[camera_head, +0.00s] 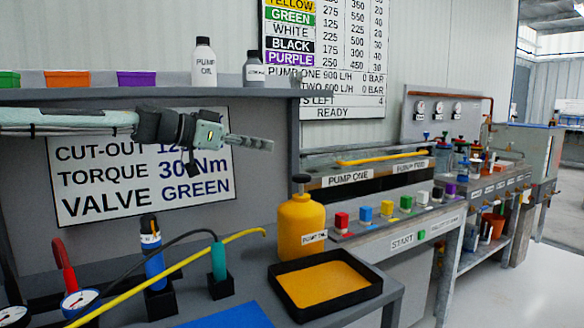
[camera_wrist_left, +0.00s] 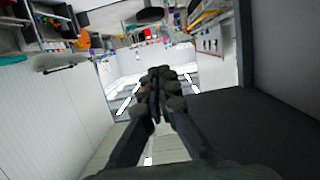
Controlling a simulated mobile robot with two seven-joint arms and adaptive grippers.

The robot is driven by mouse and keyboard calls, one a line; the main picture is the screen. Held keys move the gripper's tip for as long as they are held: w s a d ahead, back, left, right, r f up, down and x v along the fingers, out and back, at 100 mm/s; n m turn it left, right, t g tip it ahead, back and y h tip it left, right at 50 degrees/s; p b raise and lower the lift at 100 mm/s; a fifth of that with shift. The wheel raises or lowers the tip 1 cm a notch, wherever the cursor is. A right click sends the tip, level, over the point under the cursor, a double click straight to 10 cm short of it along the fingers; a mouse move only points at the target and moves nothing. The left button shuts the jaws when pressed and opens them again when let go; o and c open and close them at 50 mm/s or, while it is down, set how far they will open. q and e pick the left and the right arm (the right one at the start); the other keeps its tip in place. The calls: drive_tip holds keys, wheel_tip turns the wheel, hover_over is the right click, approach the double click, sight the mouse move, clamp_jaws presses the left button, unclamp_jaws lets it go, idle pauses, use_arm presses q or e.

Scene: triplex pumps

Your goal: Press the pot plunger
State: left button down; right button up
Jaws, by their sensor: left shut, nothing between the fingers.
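The yellow pot (camera_head: 301,222) stands upright on the grey bench, with a label on its front. Its plunger, a dark knob (camera_head: 301,178), sticks up from the top. My left gripper (camera_head: 268,144) reaches in from the left and points right, above and to the left of the plunger in the picture, apart from it. It is shut with nothing in it. The shut fingers also show in the left wrist view (camera_wrist_left: 158,82), where I cannot clearly make out the pot. My right gripper is not in view.
A black tray (camera_head: 374,291) with a yellow-orange surface lies before the pot. A yellow hose (camera_head: 170,274), blue tool (camera_head: 153,252) and teal tool (camera_head: 218,262) are at left. Bottles (camera_head: 204,62) stand on the shelf above. Coloured buttons (camera_head: 365,214) line the pump panel at right.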

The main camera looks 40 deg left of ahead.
sight(293, 180)
use_arm(q)
drive_tip(key=x, duration=0.8)
drive_tip(key=shift+w+d+f, duration=0.15)
drive_tip(key=shift+w+f, duration=0.1)
drive_tip(key=shift+s+f, duration=0.1)
drive_tip(key=shift+f, duration=1.7)
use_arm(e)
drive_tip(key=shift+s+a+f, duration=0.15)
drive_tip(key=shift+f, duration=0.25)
use_arm(q)
drive_tip(key=shift+f, duration=0.3)
wheel_tip(293, 180, down, 2)
drive_tip(key=shift+f+b, duration=0.2)
drive_tip(key=shift+b, duration=0.55)
drive_tip(key=shift+f, duration=0.35)
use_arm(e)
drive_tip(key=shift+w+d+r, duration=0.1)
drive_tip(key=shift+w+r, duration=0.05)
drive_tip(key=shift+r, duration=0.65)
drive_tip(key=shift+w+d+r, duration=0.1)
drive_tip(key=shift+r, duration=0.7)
